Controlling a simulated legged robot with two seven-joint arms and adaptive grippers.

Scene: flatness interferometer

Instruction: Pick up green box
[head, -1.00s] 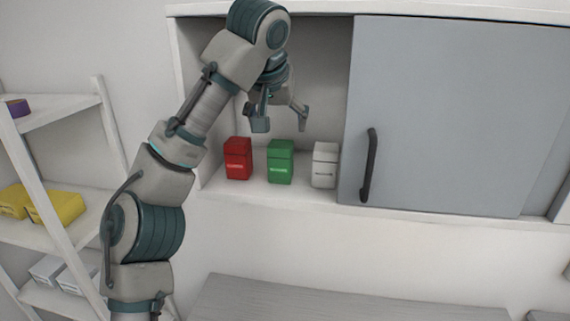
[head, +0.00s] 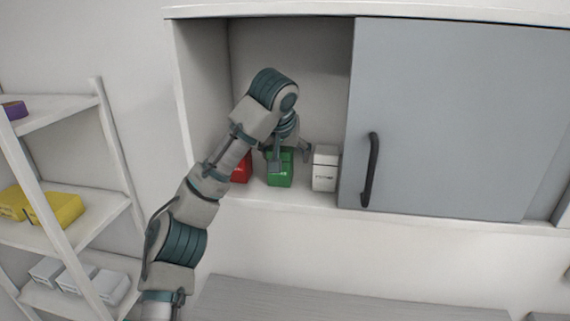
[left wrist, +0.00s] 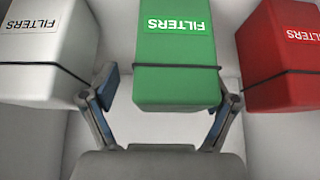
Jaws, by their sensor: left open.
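The green box (head: 280,172) stands on the cabinet shelf between the red box (head: 242,169) and the white box (head: 325,168). My left gripper (head: 291,158) is open and lowered at the green box, with its fingers partly covering it. In the left wrist view, the green box (left wrist: 178,60) lies between the open fingers of the left gripper (left wrist: 165,108). A small gap shows on the white-box side; at the other finger I cannot tell whether it touches. My left forearm hides part of the red box. My right gripper is in neither view.
The white box (left wrist: 45,50) and red box (left wrist: 285,55) stand close on either side of the fingers. A grey sliding door (head: 450,115) with a dark handle (head: 370,170) closes the cabinet's right part. A rack (head: 60,235) with yellow boxes stands at left.

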